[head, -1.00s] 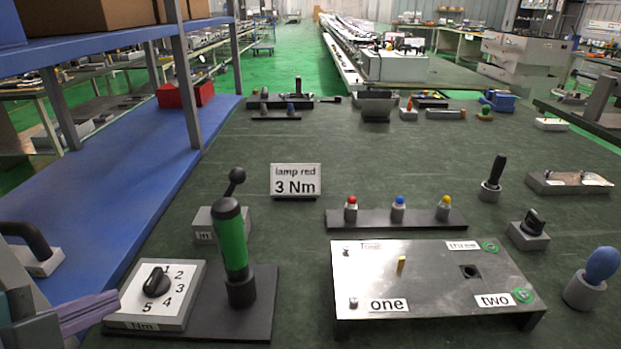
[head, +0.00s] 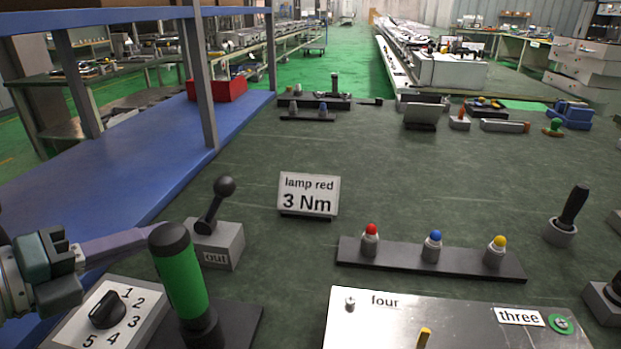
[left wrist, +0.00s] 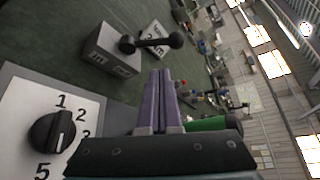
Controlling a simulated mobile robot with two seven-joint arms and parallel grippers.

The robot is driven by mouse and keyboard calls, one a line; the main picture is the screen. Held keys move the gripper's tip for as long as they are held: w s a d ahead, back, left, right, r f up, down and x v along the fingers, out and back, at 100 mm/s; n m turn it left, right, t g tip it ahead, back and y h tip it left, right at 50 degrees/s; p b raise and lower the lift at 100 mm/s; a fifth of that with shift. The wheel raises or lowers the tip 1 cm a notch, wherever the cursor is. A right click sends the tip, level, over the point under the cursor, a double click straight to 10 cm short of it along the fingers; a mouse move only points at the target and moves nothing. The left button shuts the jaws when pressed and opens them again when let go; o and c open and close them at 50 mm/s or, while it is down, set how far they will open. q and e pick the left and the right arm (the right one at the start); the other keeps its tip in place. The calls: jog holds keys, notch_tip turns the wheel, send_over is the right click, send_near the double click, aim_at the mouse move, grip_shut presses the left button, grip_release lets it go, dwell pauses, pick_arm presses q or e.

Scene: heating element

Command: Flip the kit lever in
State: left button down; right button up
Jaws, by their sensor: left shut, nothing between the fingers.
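The kit lever (head: 211,211) is black with a ball knob. It stands on a small grey box (head: 229,241), tilted up and to the right in the head view. An "out" label shows on the box's near face; the green handle hides part of the box. In the left wrist view the lever (left wrist: 152,43) and its box (left wrist: 106,52) lie just beyond my fingertips. My left gripper (head: 156,235) is shut and empty, its purple fingers left of the box and partly behind the green handle. Its fingers also show in the wrist view (left wrist: 160,75). I see no contact with the lever. My right gripper is out of view.
A green-handled upright tool (head: 180,275) stands close in front of the fingers, beside a numbered dial plate (head: 75,336). A "lamp red 3 Nm" sign (head: 309,194) stands behind right. A lamp strip (head: 400,258) and metal panel (head: 460,325) are right. A blue shelf (head: 110,195) borders the left.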

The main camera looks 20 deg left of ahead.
aim_at(216, 199)
pick_arm(q)
jog(key=b+x, duration=0.1)
jog(key=x, duration=0.9)
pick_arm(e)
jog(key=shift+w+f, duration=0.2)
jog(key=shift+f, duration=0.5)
pick_arm(q)
jog(key=shift+b, duration=0.3)
